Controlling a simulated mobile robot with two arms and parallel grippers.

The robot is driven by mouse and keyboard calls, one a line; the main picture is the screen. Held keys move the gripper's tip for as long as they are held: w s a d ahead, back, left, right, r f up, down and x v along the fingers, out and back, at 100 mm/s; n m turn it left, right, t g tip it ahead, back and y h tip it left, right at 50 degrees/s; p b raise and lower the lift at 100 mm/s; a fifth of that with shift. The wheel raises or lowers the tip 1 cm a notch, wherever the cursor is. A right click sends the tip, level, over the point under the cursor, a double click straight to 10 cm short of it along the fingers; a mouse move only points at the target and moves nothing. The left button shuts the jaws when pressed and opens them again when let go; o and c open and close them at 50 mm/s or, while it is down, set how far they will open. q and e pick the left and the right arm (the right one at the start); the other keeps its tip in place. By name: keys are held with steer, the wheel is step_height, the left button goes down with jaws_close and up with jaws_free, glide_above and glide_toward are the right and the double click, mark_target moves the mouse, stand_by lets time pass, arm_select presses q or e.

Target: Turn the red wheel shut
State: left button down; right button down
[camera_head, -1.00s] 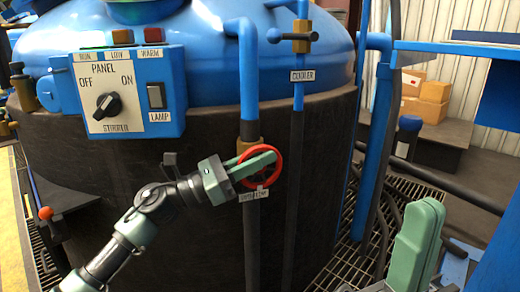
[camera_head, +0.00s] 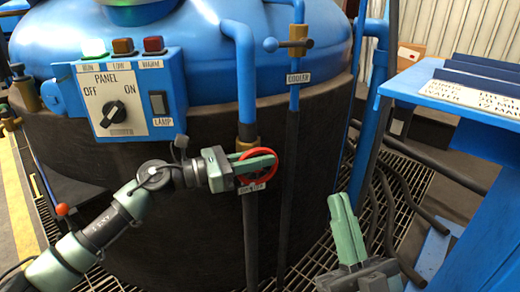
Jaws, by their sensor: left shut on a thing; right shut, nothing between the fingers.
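The red wheel (camera_head: 273,178) sits on a vertical pipe at the front of the vessel, under a brass fitting. My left gripper (camera_head: 257,166) reaches in from the left and is shut on the wheel, its green fingers lying across the upper part of the rim. A label below the wheel is partly hidden and too small to read fully. My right gripper (camera_head: 343,218) is at the lower right, apart from the wheel, with its fingers together and pointing up. Nothing shows between them.
A control panel (camera_head: 124,98) with a black knob, a lamp switch and coloured lights is at the upper left. A second pipe with a blue-handled valve (camera_head: 288,44) is labelled COOLER. A blue bench (camera_head: 450,97) stands at the right. Black hoses (camera_head: 380,215) run over the grating.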

arm_select(q)
steer(key=shift+r+y+p, duration=0.2)
steer(key=shift+y+p, duration=0.2)
steer(key=shift+p, duration=0.7)
steer(key=shift+d+y+p, duration=0.1)
steer(key=shift+y+p, duration=0.3)
steer(key=shift+p, duration=0.65)
arm_select(e)
steer(key=w+d+f+g+h, duration=0.1)
steer(key=w+f+g+h, duration=0.1)
steer(key=f+g, duration=0.55)
steer(key=w+d+f+g+h, duration=0.15)
steer(key=f+g, duration=0.25)
steer(key=f, duration=0.7)
arm_select(q)
steer(key=shift+w+f+g+y+p, duration=0.1)
steer(key=shift+g+y+p, duration=0.2)
steer(key=shift+p, duration=0.55)
steer(key=shift+d+f+y+p, duration=0.15)
steer(key=shift+y+p, duration=0.15)
steer(key=shift+p, duration=0.45)
arm_select(e)
steer(key=s+d+f+m+g+h, duration=0.1)
steer(key=s+d+f+g+h, duration=0.2)
steer(key=s+f+g, duration=0.7)
steer(key=s+d+f, duration=0.1)
steer(key=s, duration=0.2)
steer(key=shift+s+d+f, duration=0.2)
steer(key=shift+s, duration=0.15)
steer(key=shift+h, duration=0.25)
